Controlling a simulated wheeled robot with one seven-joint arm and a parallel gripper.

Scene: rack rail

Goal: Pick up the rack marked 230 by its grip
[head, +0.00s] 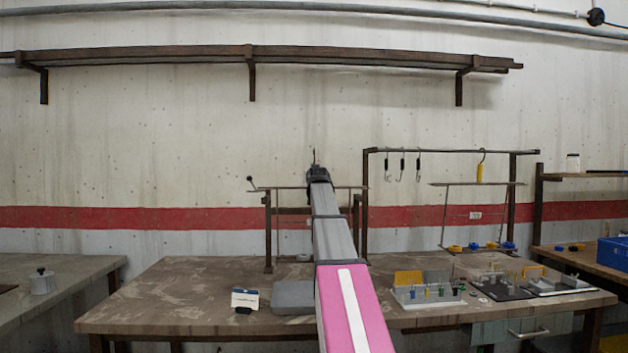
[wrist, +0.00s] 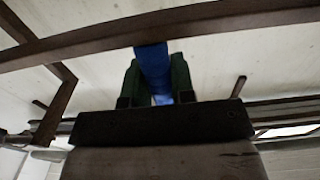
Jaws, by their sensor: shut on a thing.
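In the wrist view my gripper (wrist: 156,80) has its two green fingers closed on a blue grip (wrist: 152,62). The grip stands upright between the fingers, close under a dark bar. In the head view my arm hides most of the gripper and what it holds; a thin hook tip shows above the wrist at the left rail (head: 267,230). Another rack (head: 444,215), with a yellow grip (head: 480,172), hangs by a hook from the right rail (head: 440,151). Its small white label is too small to read. No number 230 is legible.
Several empty hooks (head: 402,165) hang on the right rail. A long shelf (head: 160,56) runs along the wall above.

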